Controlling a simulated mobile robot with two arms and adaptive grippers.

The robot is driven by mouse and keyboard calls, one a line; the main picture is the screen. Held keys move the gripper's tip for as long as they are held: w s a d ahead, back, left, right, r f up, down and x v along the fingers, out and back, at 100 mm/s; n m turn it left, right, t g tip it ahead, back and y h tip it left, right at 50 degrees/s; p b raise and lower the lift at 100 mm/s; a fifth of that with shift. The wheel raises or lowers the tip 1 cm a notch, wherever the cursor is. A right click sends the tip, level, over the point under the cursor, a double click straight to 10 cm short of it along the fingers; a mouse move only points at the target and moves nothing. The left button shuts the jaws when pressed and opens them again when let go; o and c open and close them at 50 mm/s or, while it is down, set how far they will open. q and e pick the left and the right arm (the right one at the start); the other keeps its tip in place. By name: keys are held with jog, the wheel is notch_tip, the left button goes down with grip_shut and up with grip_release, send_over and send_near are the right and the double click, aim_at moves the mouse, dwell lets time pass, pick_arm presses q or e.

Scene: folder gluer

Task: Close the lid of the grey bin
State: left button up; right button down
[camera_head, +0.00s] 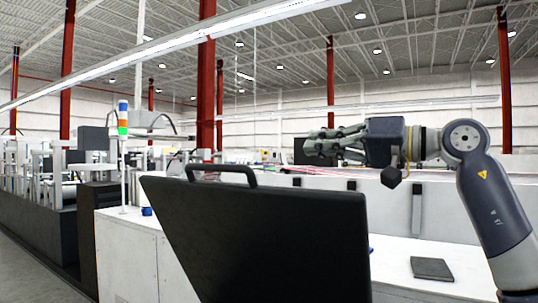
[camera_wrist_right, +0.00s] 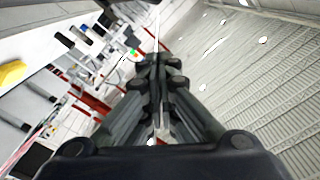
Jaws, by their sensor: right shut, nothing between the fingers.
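The bin's lid (camera_head: 262,240) is a large dark panel standing raised and tilted in the front middle of the head view. A dark bar handle (camera_head: 222,170) sits on its upper edge. The body of the bin is hidden or below the picture. My right gripper (camera_head: 312,145) comes in from the right, points left, and appears above and to the right of the handle, apart from the lid. Its fingers are shut and empty, as the right wrist view also shows (camera_wrist_right: 158,70). The lid does not show clearly in that view. My left gripper is not in view.
A white counter (camera_head: 395,258) stands behind the lid, with a dark flat item (camera_head: 432,268) on it. A signal light (camera_head: 123,120) and a long machine line (camera_head: 35,225) are on the left. The space above the lid looks free.

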jog(key=p, duration=0.5)
send_over(266, 184)
jog(key=shift+w+d+f, duration=0.15)
jog(key=shift+d+f, duration=0.05)
jog(key=shift+f, duration=0.25)
jog(key=shift+w+d+f, duration=0.1)
jog(key=shift+d+f, duration=0.05)
jog(key=shift+f, duration=0.3)
jog(key=shift+s+a+f, duration=0.15)
jog(key=shift+s+f, duration=0.1)
jog(key=shift+f, duration=0.1)
jog(key=shift+a+f, duration=0.2)
jog(key=shift+a, duration=0.05)
jog(key=shift+s+d, duration=0.1)
